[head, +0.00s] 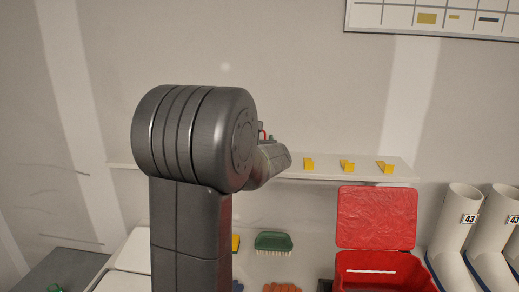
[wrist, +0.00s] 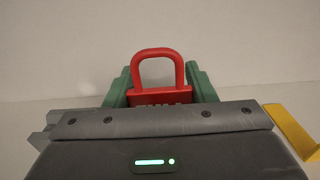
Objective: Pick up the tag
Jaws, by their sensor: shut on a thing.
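The tag (wrist: 160,97) is a red piece with a rounded loop on top, and white lettering is partly cut off by the gripper body in the wrist view. My gripper (wrist: 161,88) has green fingers on either side of it and is shut on it. The tag's lower part is hidden. In the head view, my arm covers most of my gripper (head: 266,138), and only a small red bit of the tag (head: 263,134) shows, above the shelf's level in the picture.
A white wall shelf (head: 330,180) carries several yellow holders (head: 347,165); one yellow holder (wrist: 292,130) is close on the right in the wrist view. Below are a green brush (head: 273,241), an open red box (head: 377,217) and white boots (head: 457,225). A chart (head: 440,18) hangs above.

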